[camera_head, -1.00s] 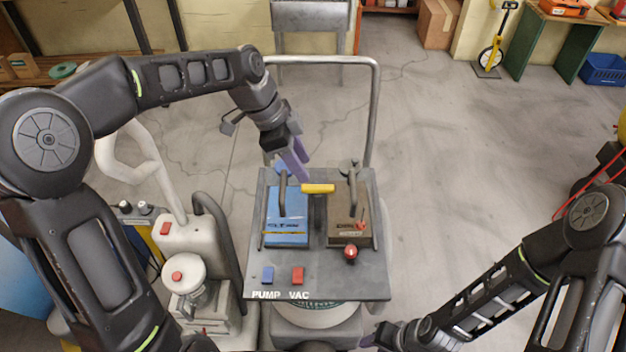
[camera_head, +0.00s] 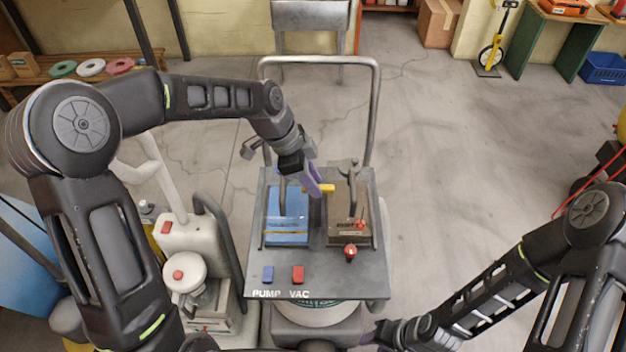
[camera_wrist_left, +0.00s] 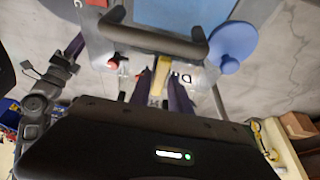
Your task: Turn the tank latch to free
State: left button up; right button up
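The tank latch is a yellow bar (camera_head: 322,188) at the back middle of the grey cart top (camera_head: 325,270), between a blue box (camera_head: 287,230) and a brown box (camera_head: 345,232). It points left to right, its left part hidden by my left gripper (camera_head: 316,184). In the left wrist view the yellow latch (camera_wrist_left: 160,78) shows between the two purple fingers of my left gripper (camera_wrist_left: 160,92). The fingers look apart, with small gaps beside the bar; contact is unclear. My right gripper (camera_head: 370,338) is low by the cart's front, its fingers mostly hidden.
Dark curved handles stand over both boxes, close to my left gripper. A red knob (camera_head: 350,252) and the blue (camera_head: 268,273) and red (camera_head: 297,273) switches are nearer the front. A metal push rail (camera_head: 320,60) rises behind. A white machine (camera_head: 190,240) stands left.

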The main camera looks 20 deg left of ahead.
pick_arm(q)
grip_shut()
